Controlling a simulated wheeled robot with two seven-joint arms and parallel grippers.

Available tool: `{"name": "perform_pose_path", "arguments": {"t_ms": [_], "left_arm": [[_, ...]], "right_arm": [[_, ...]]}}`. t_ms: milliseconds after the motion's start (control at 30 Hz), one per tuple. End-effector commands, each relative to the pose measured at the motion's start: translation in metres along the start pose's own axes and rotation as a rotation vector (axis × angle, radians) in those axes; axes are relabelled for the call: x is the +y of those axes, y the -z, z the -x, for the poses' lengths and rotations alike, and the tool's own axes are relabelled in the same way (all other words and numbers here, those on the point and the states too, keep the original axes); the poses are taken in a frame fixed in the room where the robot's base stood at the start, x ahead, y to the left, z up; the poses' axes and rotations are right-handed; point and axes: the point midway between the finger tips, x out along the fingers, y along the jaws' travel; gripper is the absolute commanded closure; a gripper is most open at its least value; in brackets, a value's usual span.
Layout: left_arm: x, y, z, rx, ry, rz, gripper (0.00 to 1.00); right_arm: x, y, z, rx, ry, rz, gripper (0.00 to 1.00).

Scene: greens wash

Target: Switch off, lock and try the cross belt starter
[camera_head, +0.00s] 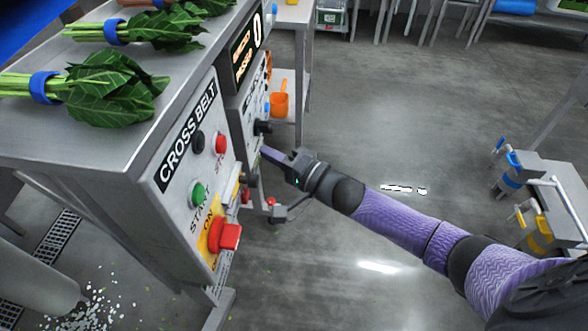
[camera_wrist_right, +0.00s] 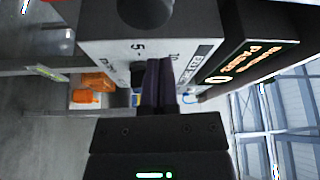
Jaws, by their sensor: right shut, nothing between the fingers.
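The cross belt starter (camera_head: 180,185) is a grey panel on the bench end, lettered CROSS BELT. It carries a green START button (camera_head: 197,194), a red stop button (camera_head: 221,144) and a black button (camera_head: 198,142). Its red rotary handle (camera_head: 229,236) sits on a yellow plate (camera_head: 212,243) where ON is readable. My right gripper (camera_head: 268,154) is shut and empty, to the right of the starter, by a second control box. In the wrist view its fingers (camera_wrist_right: 158,70) are together in front of a panel with a numbered dial. My left gripper is out of view.
The second control box (camera_head: 235,118) has a black knob (camera_head: 263,127) and a lit display (camera_head: 245,48). Leafy bunches (camera_head: 115,88) lie on the steel bench (camera_head: 60,145). A small red item (camera_head: 271,202) shows below my gripper; I cannot tell what it is. Open floor (camera_head: 400,130) lies right.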

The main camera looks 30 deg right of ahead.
Motion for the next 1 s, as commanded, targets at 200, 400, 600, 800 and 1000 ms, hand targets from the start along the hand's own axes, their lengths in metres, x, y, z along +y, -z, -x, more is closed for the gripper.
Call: {"name": "perform_pose_path", "arguments": {"t_ms": [200, 400, 600, 800, 1000], "left_arm": [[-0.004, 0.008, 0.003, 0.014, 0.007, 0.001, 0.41], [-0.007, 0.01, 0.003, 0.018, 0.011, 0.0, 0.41], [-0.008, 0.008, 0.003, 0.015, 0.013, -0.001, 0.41], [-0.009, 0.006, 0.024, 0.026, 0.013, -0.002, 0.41], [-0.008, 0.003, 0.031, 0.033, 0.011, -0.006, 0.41]], "right_arm": [[0.001, -0.03, 0.013, -0.003, -0.004, -0.005, 1.0], [0.001, -0.036, 0.015, 0.0, -0.004, -0.004, 1.0], [0.001, -0.036, 0.015, -0.001, -0.005, -0.003, 1.0], [-0.009, -0.059, 0.026, -0.003, -0.003, -0.006, 1.0], [-0.008, -0.075, 0.034, -0.001, -0.004, -0.002, 1.0]]}}
